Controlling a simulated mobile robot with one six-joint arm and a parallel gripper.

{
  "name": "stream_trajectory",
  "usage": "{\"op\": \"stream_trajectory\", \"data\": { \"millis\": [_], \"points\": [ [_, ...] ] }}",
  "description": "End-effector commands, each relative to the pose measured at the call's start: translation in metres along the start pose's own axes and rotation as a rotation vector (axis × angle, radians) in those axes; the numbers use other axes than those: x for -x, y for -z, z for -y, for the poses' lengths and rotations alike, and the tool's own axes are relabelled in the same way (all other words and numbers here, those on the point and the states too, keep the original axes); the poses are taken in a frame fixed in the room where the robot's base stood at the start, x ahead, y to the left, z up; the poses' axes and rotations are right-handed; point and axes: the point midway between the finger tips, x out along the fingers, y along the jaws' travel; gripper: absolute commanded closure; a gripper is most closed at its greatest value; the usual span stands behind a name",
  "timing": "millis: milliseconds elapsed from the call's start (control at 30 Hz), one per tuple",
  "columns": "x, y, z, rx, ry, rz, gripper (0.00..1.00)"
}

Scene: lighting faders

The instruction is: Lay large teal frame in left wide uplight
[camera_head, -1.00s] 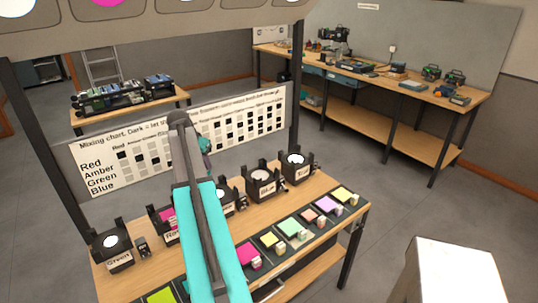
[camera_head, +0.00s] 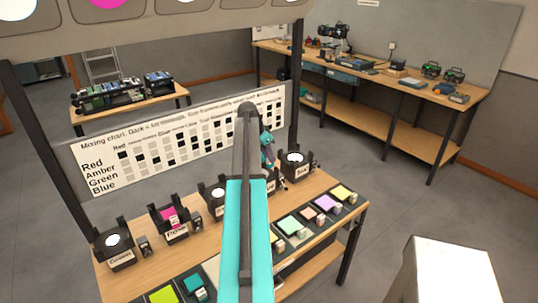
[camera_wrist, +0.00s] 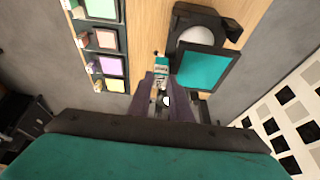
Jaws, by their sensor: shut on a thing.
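In the wrist view, my gripper (camera_wrist: 162,84) is shut on the pale, labelled tab of the large teal frame (camera_wrist: 203,70). The frame is a flat teal square with a dark border, held to the right of the fingers. Just beyond it is an uplight (camera_wrist: 196,36) with a white dome, partly overlapped by the frame; I cannot tell whether they touch. In the head view, my gripper (camera_head: 268,148) shows beside my arm near the right end of the uplight row, and the frame is hidden. The leftmost uplight (camera_head: 113,243) has a bare white top. Which one is the left wide uplight is unclear.
An uplight with a magenta frame (camera_head: 171,217), a bare one (camera_head: 217,198) and the rightmost one (camera_head: 296,163) stand along the bench. Coloured frames, including a small teal one (camera_head: 195,287), lie along the front. A mixing chart (camera_head: 150,150) stands behind.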

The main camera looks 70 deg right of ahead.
Motion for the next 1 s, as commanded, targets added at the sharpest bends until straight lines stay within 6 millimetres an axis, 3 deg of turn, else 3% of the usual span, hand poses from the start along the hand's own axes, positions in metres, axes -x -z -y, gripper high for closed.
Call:
{"op": "stream_trajectory", "data": {
  "millis": [467,1000],
  "points": [
    [-0.003,-0.003,0.001,0.002,0.001,-0.001,1.0],
    [-0.033,-0.015,0.001,0.002,0.001,0.0,1.0]
  ]
}}
